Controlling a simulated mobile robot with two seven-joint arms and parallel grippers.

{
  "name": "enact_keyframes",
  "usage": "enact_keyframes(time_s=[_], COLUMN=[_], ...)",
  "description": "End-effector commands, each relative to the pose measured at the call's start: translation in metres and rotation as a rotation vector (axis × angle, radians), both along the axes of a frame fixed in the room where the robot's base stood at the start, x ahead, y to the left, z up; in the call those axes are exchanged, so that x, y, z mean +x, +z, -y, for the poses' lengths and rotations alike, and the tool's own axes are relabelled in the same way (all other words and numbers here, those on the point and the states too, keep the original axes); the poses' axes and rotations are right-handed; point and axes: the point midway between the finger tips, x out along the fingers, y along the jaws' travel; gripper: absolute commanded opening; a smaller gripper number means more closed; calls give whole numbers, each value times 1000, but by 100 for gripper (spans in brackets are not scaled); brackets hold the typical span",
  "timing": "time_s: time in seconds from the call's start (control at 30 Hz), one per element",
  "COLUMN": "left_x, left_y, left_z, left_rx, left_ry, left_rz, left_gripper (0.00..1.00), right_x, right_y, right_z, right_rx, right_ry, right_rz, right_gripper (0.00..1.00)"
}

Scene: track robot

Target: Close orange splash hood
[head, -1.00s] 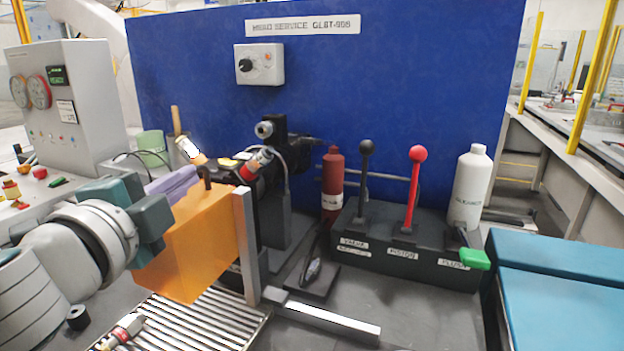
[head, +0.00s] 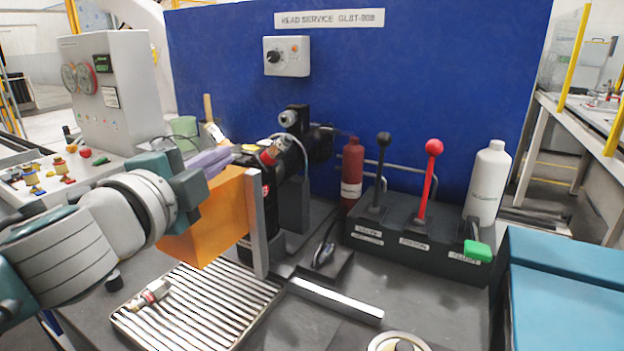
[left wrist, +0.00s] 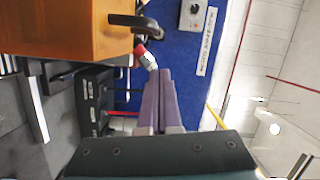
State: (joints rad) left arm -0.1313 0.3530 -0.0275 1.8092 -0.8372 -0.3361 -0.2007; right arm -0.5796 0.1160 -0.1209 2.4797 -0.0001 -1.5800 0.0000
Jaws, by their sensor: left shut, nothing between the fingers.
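The orange splash hood (head: 212,228) stands beside a grey upright post (head: 258,222), above the back of a ribbed tray. My left gripper (head: 232,154) is shut and empty, its purple fingers along the hood's top edge. In the left wrist view the closed fingertips (left wrist: 161,74) point past the hood (left wrist: 65,32), just below its dark handle (left wrist: 135,22). Contact with the handle cannot be told. In the head view the fingers and teal gripper body hide part of the hood's upper left. My right gripper is not in view.
The ribbed tray (head: 190,318) holds a small metal fitting. A black machine head (head: 295,165) with a red-tipped nozzle stands behind the hood. A lever box (head: 415,240), red bottle (head: 352,180) and white bottle (head: 486,185) are at right. A blue panel (head: 430,70) closes the back.

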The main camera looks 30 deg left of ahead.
Motion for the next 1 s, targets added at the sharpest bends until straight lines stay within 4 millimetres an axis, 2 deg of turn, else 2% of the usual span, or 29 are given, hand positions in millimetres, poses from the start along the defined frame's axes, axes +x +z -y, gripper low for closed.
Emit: enact_keyframes(time_s=[0.1,0.4,0.6,0.77,0.87,0.97,1.0], left_x=[-27,-79,-95,-98,-101,-113,-121], left_y=[-2,0,3,4,-1,-20,-32], left_z=[6,18,21,21,16,10,10], left_rx=[-3,-4,-1,-7,-88,-289,-394], left_ry=[-2,-2,-2,2,50,169,228], left_rz=[-4,-3,-1,-2,-26,-106,-159], left_gripper=[0,0,0,0,0,0,0], right_x=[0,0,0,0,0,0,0], right_y=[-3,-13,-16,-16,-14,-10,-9], right_z=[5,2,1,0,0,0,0], right_rx=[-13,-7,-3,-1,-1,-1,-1], right_ry=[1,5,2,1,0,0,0], right_rz=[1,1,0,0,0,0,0], right_gripper=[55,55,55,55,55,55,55])
